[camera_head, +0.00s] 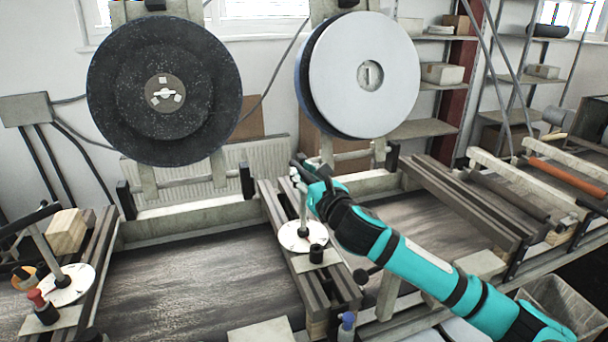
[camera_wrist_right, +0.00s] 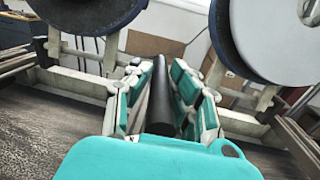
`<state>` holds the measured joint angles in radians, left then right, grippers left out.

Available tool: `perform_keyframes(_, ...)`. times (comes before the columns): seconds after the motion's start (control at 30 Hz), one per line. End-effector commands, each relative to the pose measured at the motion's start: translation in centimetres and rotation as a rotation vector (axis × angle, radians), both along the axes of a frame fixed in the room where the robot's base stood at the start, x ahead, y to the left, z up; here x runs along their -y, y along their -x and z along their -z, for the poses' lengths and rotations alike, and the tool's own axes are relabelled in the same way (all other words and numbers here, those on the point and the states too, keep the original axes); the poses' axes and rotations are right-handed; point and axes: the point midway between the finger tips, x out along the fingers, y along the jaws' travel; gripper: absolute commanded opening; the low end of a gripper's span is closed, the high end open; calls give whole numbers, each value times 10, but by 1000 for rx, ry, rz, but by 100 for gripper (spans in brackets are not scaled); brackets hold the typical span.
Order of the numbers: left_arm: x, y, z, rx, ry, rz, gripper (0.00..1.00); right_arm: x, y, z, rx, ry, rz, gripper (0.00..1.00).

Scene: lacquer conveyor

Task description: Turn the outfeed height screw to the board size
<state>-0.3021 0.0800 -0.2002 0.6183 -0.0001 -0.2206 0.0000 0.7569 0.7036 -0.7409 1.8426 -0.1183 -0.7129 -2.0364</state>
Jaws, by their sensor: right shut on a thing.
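A height screw (camera_head: 303,212) with a pale upright post stands on a round white dial plate (camera_head: 290,240) in the middle of the machine. My right gripper (camera_head: 308,176) is at its top, shut on its dark crossbar handle. In the right wrist view the black bar (camera_wrist_right: 161,100) lies between the two teal-and-white fingers of my right gripper (camera_wrist_right: 160,92). Most of the handle is hidden in the head view. A second, similar screw (camera_head: 43,246) with a black crossbar and white dial stands at the far left. Which is the outfeed screw cannot be told. My left gripper is not in view.
A black brush disc (camera_head: 210,95) and a white disc (camera_head: 395,75) stand upright behind the screws. A black knob (camera_head: 316,253) is close beside the middle dial. Dark conveyor belts (camera_head: 190,275) run either side. A grey bin (camera_head: 570,305) is at the lower right.

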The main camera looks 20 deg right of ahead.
Motion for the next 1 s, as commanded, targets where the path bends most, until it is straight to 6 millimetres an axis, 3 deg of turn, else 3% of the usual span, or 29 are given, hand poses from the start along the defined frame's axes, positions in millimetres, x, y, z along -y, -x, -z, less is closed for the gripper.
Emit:
perform_keyframes(0.43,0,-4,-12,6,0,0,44,-1,0,-3,1,0,112,0)
perform_keyframes(1.0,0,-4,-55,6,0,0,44,-4,-1,-4,-1,-1,619,0)
